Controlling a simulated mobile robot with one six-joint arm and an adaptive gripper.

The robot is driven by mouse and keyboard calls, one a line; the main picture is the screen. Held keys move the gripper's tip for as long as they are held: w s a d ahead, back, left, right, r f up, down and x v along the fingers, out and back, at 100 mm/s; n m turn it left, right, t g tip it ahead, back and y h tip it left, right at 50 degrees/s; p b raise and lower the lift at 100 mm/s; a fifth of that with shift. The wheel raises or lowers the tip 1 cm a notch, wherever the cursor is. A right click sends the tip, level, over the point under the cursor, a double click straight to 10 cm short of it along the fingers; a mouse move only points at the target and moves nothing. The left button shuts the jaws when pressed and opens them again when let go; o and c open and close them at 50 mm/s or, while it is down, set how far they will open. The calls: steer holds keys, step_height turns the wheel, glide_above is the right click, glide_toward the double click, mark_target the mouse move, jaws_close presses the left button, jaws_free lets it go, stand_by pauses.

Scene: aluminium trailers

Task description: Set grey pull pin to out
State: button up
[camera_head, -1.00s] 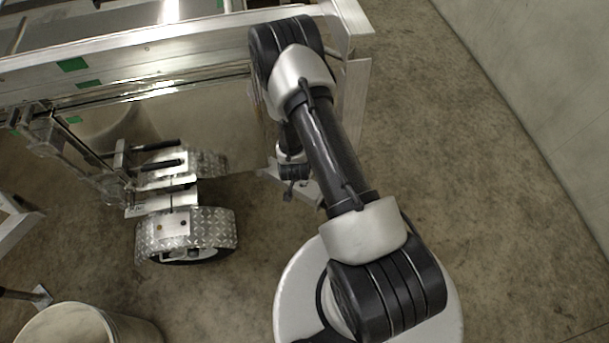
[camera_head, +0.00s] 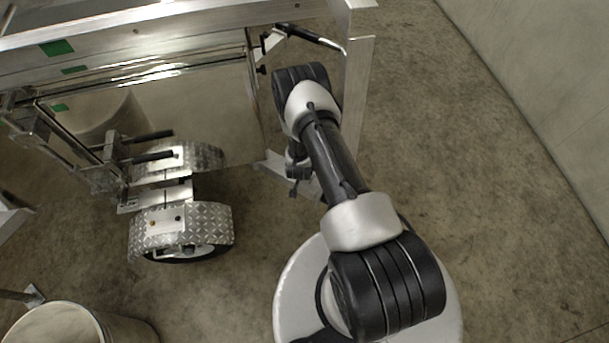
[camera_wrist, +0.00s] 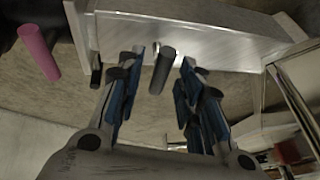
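In the wrist view the grey pull pin (camera_wrist: 162,71) shows as a dark grey cylinder sticking out from a bright metal beam (camera_wrist: 190,42). My gripper (camera_wrist: 164,62) is open, with its blue-padded fingers on either side of the pin. Clear gaps show between the pin and both fingers. A pink cylinder (camera_wrist: 38,52) sticks out to the left, outside the fingers. In the head view my gripper is small and dark below my arm's elbow, beside the trailer's end panel, and its fingers cannot be made out. I cannot make out the grey pin there.
The aluminium trailer frame (camera_head: 180,35) runs across the top left, with a post (camera_head: 355,110) right of my arm. A bent black-gripped lever (camera_head: 310,37) sits near the corner. A tread-plate fender (camera_head: 182,228) and a pale barrel (camera_head: 55,325) are at left. Floor at right is clear.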

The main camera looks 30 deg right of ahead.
steer(key=shift+x, duration=1)
steer(key=c, duration=0.8)
jaws_close()
steer(key=shift+w+r, duration=0.15)
